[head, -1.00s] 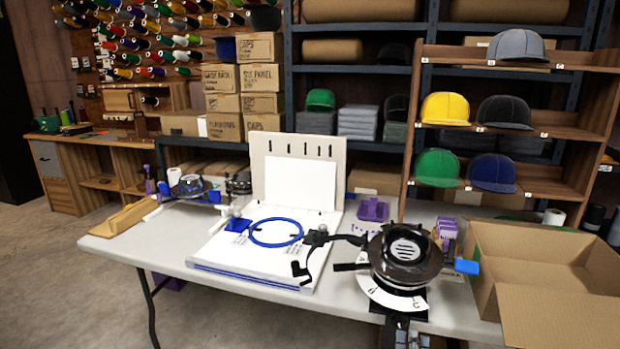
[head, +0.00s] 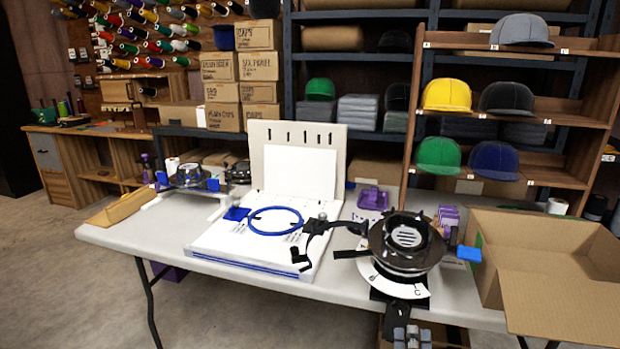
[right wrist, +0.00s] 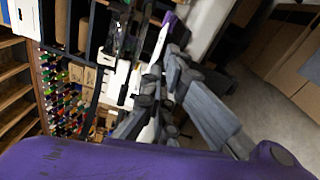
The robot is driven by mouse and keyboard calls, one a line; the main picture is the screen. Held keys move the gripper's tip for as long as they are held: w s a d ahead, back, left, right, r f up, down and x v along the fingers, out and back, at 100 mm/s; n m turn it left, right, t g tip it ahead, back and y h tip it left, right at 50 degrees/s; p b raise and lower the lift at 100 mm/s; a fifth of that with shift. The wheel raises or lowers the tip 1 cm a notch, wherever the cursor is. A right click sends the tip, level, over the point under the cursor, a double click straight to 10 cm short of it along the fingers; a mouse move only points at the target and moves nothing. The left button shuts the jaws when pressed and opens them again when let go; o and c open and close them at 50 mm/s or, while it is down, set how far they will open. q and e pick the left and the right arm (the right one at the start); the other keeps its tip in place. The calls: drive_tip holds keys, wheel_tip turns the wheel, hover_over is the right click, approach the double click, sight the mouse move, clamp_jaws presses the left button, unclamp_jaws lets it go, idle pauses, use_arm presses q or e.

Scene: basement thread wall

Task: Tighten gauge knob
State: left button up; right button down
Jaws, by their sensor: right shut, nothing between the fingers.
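A black round cap-hooping device (head: 408,240) with a slotted top stands near the table's front right edge. A white curved scale with letters (head: 414,290) lies at its base. I cannot tell for sure which part is the gauge knob. My right gripper (head: 412,336) is shut and empty at the bottom edge, just in front of the device's base and apart from it. Its grey fingers (right wrist: 165,95) also show in the right wrist view. My left gripper is not in view.
A white board (head: 215,240) with a blue ring (head: 275,221) lies left of the device. An open cardboard box (head: 490,260) stands close on the right. A second hooping device (head: 190,175) stands at the back left. The table's front left is clear.

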sight(400, 307)
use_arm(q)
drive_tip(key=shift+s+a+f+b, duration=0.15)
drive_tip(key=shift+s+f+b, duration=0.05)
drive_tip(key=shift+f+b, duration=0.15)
use_arm(e)
drive_tip(key=w+d+r+n, duration=0.1)
drive_tip(key=w+d+n, duration=0.1)
drive_tip(key=w, duration=0.3)
drive_tip(key=shift+w+r+n+h, duration=0.3)
drive_tip(key=shift+w+r+n, duration=0.1)
drive_tip(key=shift+n, duration=0.5)
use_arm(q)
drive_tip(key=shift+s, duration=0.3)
use_arm(e)
drive_tip(key=shift+w+a, duration=0.1)
drive_tip(key=shift+a, duration=0.05)
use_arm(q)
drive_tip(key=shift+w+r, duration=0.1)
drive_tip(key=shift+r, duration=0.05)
use_arm(e)
drive_tip(key=shift+f, duration=0.25)
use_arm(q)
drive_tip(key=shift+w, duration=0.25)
use_arm(e)
drive_tip(key=shift+f, duration=0.25)
